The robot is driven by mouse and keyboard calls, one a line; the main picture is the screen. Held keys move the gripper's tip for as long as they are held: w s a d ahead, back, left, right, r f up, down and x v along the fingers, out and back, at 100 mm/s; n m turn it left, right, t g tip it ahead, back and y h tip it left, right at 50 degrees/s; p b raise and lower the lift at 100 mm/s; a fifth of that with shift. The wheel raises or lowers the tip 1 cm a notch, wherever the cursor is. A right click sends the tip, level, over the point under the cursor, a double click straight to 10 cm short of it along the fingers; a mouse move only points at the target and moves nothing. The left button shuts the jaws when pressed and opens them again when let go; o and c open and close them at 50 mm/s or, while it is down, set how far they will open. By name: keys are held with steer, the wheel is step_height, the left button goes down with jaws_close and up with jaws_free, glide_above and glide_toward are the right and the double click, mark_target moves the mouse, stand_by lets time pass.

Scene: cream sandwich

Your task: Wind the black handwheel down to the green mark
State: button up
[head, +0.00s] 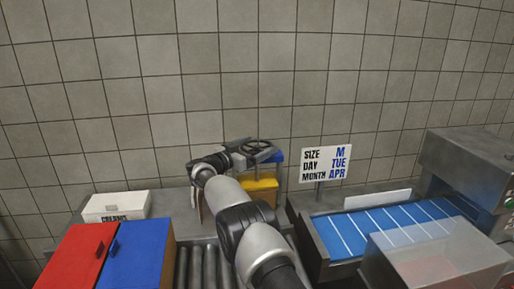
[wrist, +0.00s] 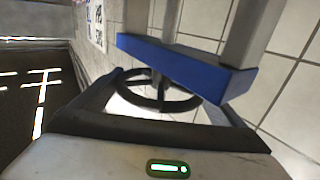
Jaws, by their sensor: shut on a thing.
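The black handwheel (wrist: 160,103) shows in the wrist view as a spoked ring between the two dark fingers of my gripper (wrist: 168,92). In the head view the handwheel (head: 258,145) lies flat at the top of a yellow and blue machine, with my gripper (head: 240,152) reaching it from the left. My gripper is shut on the handwheel; the exact contact is hard to see. I cannot make out the green mark in either view. The small green light in the wrist view is on my own gripper.
The yellow machine body (head: 262,190) stands behind my arm. A sign (head: 326,163) stands to its right, beside a blue belt conveyor (head: 385,228). A tiled wall closes the back.

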steer(key=o, duration=0.7)
steer(key=shift+r, duration=0.1)
steer(key=shift+o, duration=0.2)
steer(key=v, duration=1.7)
steer(key=shift+s, duration=0.15)
